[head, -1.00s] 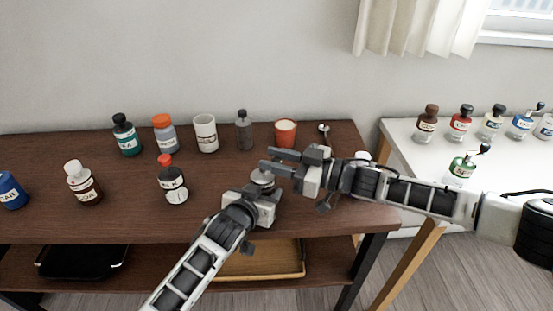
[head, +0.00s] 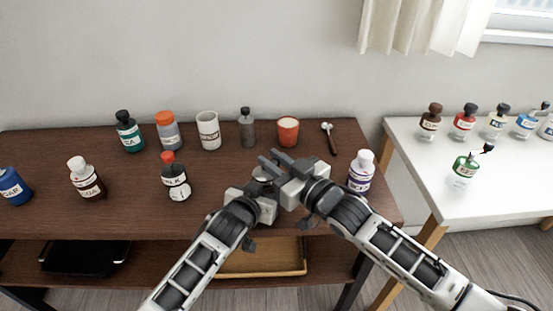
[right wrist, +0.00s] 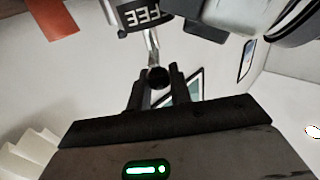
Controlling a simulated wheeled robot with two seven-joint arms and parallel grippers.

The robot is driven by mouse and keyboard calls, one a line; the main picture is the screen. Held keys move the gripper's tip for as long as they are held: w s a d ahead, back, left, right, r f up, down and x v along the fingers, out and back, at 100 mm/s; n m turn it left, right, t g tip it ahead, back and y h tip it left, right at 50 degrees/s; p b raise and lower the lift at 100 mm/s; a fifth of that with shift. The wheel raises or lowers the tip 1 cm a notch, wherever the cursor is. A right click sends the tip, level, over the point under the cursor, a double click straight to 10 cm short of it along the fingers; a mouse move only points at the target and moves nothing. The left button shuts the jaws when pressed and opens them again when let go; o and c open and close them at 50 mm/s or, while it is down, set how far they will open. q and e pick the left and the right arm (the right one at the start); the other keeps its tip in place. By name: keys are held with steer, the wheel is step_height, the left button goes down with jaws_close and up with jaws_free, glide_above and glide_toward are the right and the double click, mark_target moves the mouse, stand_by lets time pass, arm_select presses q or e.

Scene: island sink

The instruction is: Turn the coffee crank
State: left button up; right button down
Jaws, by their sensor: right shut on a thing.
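The coffee grinder with its dark label reading "FFEE" (right wrist: 145,16) shows at the top of the right wrist view. A metal crank arm (right wrist: 152,45) runs from it to a dark round knob (right wrist: 157,78). My right gripper (right wrist: 157,74) is shut on the knob. In the head view my right gripper (head: 270,156) reaches left over the table. The grinder's metal top (head: 262,174) shows beside my left gripper (head: 258,188), and the rest of it is hidden. The left fingers are hidden, so their grip is unclear.
A white-capped bottle (head: 361,170) stands close to my right arm. A white table (head: 520,175) holds several jars.

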steer(key=shift+t+h, duration=0.3)
steer(key=shift+h, duration=0.1)
steer(key=c, duration=1.3)
jaws_free()
steer(key=shift+m, duration=0.3)
steer(key=v, duration=1.2)
